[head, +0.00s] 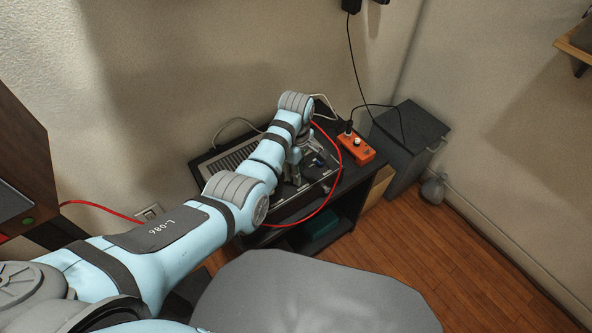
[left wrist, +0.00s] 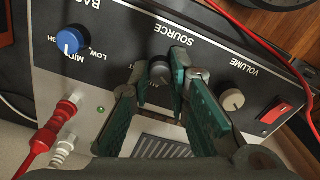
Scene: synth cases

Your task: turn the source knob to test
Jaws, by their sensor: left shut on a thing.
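The source knob (left wrist: 159,72) is a small dark knob below the upside-down word SOURCE on the black amplifier panel (left wrist: 120,30) in the left wrist view. My left gripper (left wrist: 160,66) has its green-padded fingers on both sides of this knob and is shut on it. The fingers hide most of the markings around the knob, so I cannot read where it points. In the head view my left gripper (head: 296,170) is at the amplifier (head: 232,158), and the knob cannot be made out there. My right gripper is not in view.
Near the source knob are a blue knob (left wrist: 68,42), a beige volume knob (left wrist: 232,99), a red switch (left wrist: 273,115) and a red plug (left wrist: 65,108). An orange pedal (head: 356,149) lies beside the amplifier. A grey seat (head: 315,295) stands in front.

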